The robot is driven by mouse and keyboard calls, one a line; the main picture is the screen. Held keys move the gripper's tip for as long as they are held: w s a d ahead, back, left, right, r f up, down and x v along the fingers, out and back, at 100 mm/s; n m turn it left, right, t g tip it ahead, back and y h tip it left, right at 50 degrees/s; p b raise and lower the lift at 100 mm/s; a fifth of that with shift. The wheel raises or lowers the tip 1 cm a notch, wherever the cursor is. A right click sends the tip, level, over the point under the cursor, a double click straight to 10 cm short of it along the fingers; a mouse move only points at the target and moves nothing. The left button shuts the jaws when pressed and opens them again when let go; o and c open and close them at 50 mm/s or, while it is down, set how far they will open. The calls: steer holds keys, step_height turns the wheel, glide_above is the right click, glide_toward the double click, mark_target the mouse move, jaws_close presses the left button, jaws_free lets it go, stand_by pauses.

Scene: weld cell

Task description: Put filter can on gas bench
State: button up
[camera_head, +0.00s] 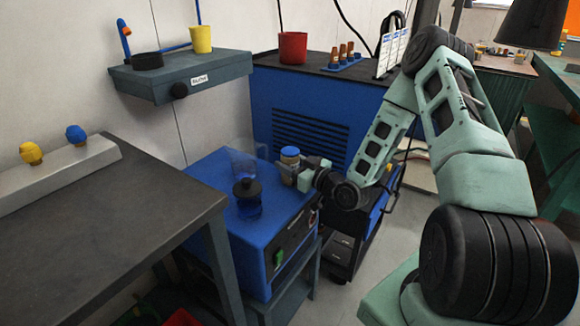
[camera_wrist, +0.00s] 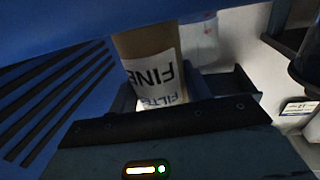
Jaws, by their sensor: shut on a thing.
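The filter can (camera_head: 289,158) is a brown cylinder with a blue lid and a white label. It is over the right part of the blue machine's top; I cannot tell whether its base touches. My gripper (camera_head: 298,172) comes from the right and is shut on the can.
The blue machine (camera_head: 215,175) bears a dark-capped blue bottle (camera_head: 247,197) and a clear container (camera_head: 240,160) near the can. A wall shelf (camera_head: 190,75) holds a yellow cup and a black ring. A blue cabinet (camera_head: 300,115) stands behind. The left bench's front is bare.

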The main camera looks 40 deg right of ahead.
steer(key=shift+f, duration=0.2)
steer(key=shift+f, duration=0.15)
steer(key=o, duration=1)
steer(key=shift+r, duration=0.2)
